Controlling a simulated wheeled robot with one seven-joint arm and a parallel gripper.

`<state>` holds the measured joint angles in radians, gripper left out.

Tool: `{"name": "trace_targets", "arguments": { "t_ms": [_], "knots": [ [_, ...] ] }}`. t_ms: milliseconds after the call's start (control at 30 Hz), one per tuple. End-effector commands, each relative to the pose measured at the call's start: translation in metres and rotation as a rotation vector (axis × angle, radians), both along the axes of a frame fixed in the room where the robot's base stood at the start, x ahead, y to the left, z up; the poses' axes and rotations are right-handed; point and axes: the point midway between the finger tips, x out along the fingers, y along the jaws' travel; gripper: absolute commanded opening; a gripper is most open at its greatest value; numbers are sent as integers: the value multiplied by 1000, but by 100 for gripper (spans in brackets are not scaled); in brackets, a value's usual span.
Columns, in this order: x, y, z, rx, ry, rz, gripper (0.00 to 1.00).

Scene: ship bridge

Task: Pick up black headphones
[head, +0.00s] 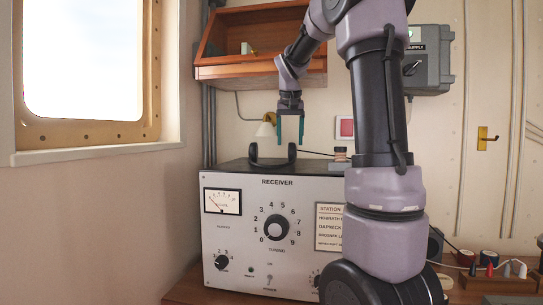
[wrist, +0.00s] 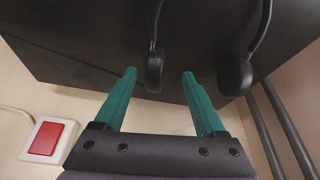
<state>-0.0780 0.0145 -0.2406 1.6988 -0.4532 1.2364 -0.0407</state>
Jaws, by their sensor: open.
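The black headphones (head: 253,153) lie on top of the receiver (head: 273,235). Their two ear cups and part of the thin band show in the wrist view (wrist: 235,76). My gripper (head: 290,142) points down above the right-hand ear cup. Its teal fingers are apart. In the wrist view my gripper (wrist: 159,74) has one ear cup (wrist: 154,72) showing between its fingertips, and the other cup is to the right, outside the fingers. I cannot tell whether a finger touches the cup. The far part of the band is out of the wrist view.
A wooden shelf (head: 260,72) hangs above the receiver. A small round item (head: 340,154) stands on the receiver's right side.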

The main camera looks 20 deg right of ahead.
Motion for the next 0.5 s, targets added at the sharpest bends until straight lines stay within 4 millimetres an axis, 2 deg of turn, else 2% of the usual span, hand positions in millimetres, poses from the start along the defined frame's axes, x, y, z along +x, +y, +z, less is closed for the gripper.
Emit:
{"name": "trace_targets", "arguments": {
  "t_ms": [333, 500],
  "knots": [
    [13, -14, -40, 0, 3, 0, 72],
    [17, -16, -49, 0, 0, 0, 72]
  ]
}}
